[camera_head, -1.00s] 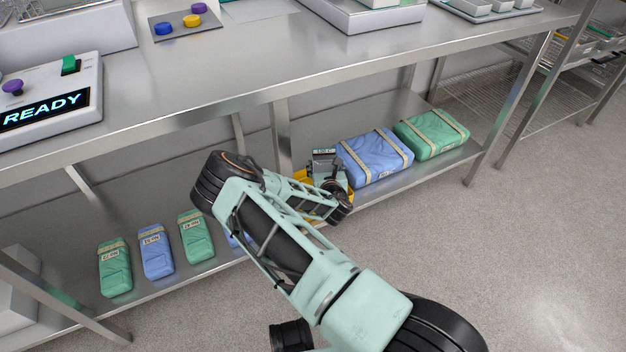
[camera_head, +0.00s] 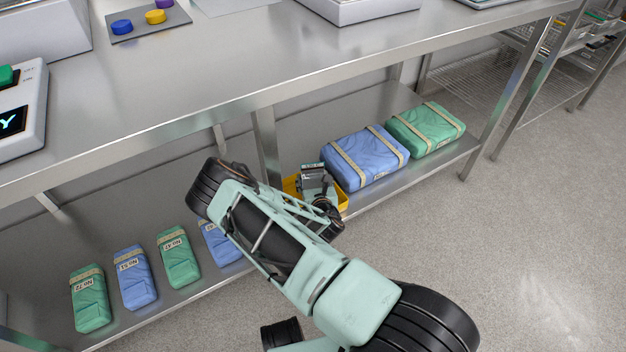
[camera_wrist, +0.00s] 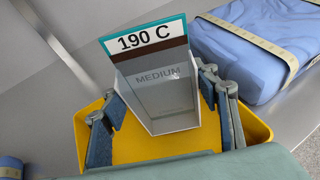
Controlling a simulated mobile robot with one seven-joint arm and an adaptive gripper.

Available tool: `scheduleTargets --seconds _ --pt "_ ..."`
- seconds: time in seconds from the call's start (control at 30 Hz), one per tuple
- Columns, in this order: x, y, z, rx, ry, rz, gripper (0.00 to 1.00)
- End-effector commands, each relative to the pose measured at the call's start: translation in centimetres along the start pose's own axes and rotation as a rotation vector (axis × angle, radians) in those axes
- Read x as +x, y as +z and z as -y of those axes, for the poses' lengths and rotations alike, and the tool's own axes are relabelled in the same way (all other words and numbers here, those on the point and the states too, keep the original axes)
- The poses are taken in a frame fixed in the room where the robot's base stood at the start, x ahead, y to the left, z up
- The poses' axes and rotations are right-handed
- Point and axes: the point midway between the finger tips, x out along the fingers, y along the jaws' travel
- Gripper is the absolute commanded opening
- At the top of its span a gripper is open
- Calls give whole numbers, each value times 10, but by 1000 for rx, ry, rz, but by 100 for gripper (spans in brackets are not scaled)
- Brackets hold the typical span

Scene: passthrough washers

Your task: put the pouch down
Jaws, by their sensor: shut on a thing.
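The pouch (camera_wrist: 157,84) is a grey, see-through packet with a teal and brown top and a label reading "190 C", with "MEDIUM" below. It stands roughly upright in the wrist view, and its top also shows in the head view (camera_head: 312,168). My gripper (camera_wrist: 165,122) is shut on the pouch, one finger at each side. Pouch and fingers are at a yellow bin (camera_wrist: 256,128) on the lower shelf; the bin also shows in the head view (camera_head: 342,200). Whether the pouch's lower end touches the bin floor cannot be told.
A large blue wrapped pack (camera_head: 365,158) lies right beside the bin, with a green pack (camera_head: 427,130) beyond. Several smaller green and blue packs (camera_head: 135,277) lie to the left. The steel worktop (camera_head: 230,70) overhangs the shelf, and a table leg (camera_head: 266,140) stands behind the bin.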

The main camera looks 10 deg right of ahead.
Motion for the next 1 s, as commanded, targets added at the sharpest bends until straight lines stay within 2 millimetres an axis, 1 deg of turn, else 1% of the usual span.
scheduleTargets --seconds 0.03,0.07,0.3,0.43,0.47,0.6,0.87,1.0 --pt "0 -12 0 0 0 -1 44" --pt "-1 -14 0 -1 1 0 44" --pt "-2 -12 -1 -1 2 1 44" --pt "-1 -16 -1 -3 3 0 44" --pt "0 -16 -1 -2 3 0 56" --pt "-1 -16 -1 -2 2 1 72" --pt "0 -15 -1 -1 2 1 73" --pt "-2 -11 -1 0 2 2 73"
